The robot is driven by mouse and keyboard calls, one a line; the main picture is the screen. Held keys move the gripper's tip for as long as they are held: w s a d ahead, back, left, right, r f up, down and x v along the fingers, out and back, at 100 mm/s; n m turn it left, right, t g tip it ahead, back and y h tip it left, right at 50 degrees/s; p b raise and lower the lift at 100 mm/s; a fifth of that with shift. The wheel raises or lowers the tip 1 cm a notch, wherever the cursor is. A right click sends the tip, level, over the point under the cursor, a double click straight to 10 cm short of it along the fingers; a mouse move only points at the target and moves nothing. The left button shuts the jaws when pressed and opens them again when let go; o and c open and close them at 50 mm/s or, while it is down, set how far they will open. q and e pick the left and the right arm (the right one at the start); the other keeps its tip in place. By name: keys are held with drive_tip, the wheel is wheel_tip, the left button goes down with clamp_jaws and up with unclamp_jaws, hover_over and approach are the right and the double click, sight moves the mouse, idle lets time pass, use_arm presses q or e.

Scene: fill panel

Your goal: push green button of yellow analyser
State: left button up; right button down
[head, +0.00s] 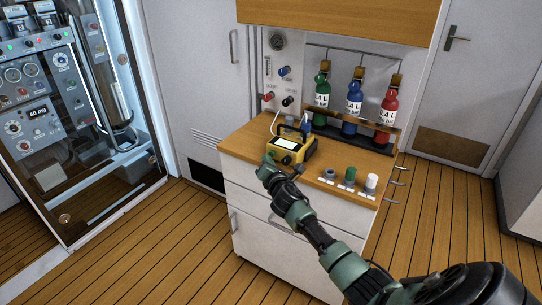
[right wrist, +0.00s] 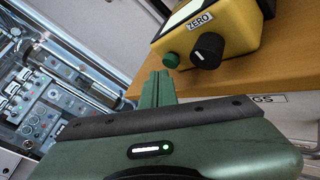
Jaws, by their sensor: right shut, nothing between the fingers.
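The yellow analyser (head: 301,157) stands on the wooden counter top, with a light screen and a handle. In the right wrist view its front (right wrist: 230,40) bears a ZERO label, a green button (right wrist: 172,60) and a black knob (right wrist: 208,50). My right gripper (head: 268,163) is shut and empty in front of the analyser's left side. In the right wrist view its fingertips (right wrist: 158,78) are just below and left of the green button, very close to it. I cannot tell whether they touch. In the head view the gripper hides the button. My left gripper is not in view.
Green (head: 322,90), blue (head: 354,97) and red (head: 388,105) bottles stand in a rack behind the analyser. Three small items, including a white cap (head: 372,181), sit at the counter's front right. A valve panel (head: 283,68) is behind. A glass-fronted cabinet (head: 90,110) stands left.

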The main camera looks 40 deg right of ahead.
drive_tip(key=shift+w+d, duration=0.2)
drive_tip(key=shift+d, duration=0.4)
idle(0.6)
drive_tip(key=shift+s+a, duration=0.35)
drive_tip(key=shift+a, duration=0.45)
drive_tip(key=shift+a, duration=0.1)
drive_tip(key=shift+s+a+p, duration=0.3)
drive_tip(key=shift+s+a, duration=0.1)
drive_tip(key=shift+a, duration=0.5)
drive_tip(key=shift+s+a+p, duration=0.25)
drive_tip(key=shift+s+a, duration=0.1)
drive_tip(key=shift+a, duration=0.55)
drive_tip(key=shift+s+a+p, duration=0.3)
drive_tip(key=shift+s+a, duration=0.1)
drive_tip(key=shift+a, duration=0.5)
